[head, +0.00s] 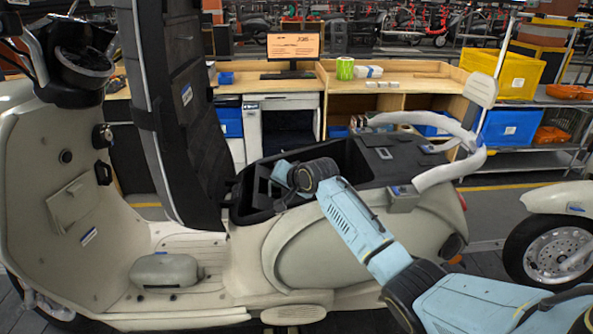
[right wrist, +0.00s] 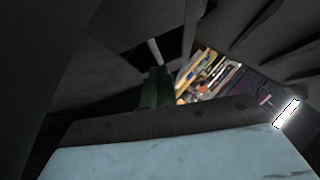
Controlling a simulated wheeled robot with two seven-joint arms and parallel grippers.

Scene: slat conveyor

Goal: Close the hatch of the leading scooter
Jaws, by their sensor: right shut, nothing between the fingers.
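The cream scooter (head: 330,255) stands across the head view, facing left, ahead of another scooter at the right edge. Its hatch, the long dark seat lid (head: 185,110), stands raised and nearly upright at the front of the dark seat opening (head: 335,150). My right gripper (head: 276,192) is shut and empty, low at the opening, to the right of the lid's lower end. Its fingertips are hard to make out against the dark opening, and I cannot tell if they touch anything. The right wrist view shows dark surfaces close around it. My left gripper is not in view.
The other scooter's front wheel (head: 553,248) is at the far right. The white-wrapped grab rail (head: 450,170) rises at the scooter's rear. A grey package (head: 165,270) lies on the footboard. Behind stand a wooden workbench (head: 440,78) and a rack with a yellow bin (head: 505,72).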

